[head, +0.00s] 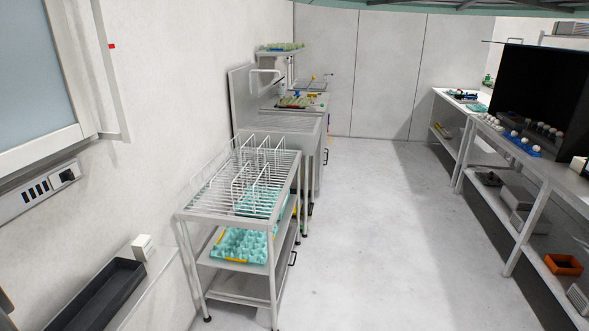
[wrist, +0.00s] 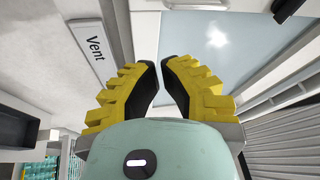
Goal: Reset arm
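My gripper (wrist: 160,66) shows in the wrist view, with two yellow ridged fingers and black inner pads. The fingers lean in towards each other, and a narrow gap shows between their tips. Nothing is held between them. The pale green housing of my gripper fills the lower middle of that view, with a small lit white bar on it. My gripper does not show in the head view.
In the head view, a wire-rack cart (head: 190,215) with turquoise egg trays (head: 239,245) stands left of centre. A metal counter (head: 299,124) is behind it. A bench (head: 548,165) with eggs lines the right. A dark tray (head: 97,296) is lower left. The middle floor is clear.

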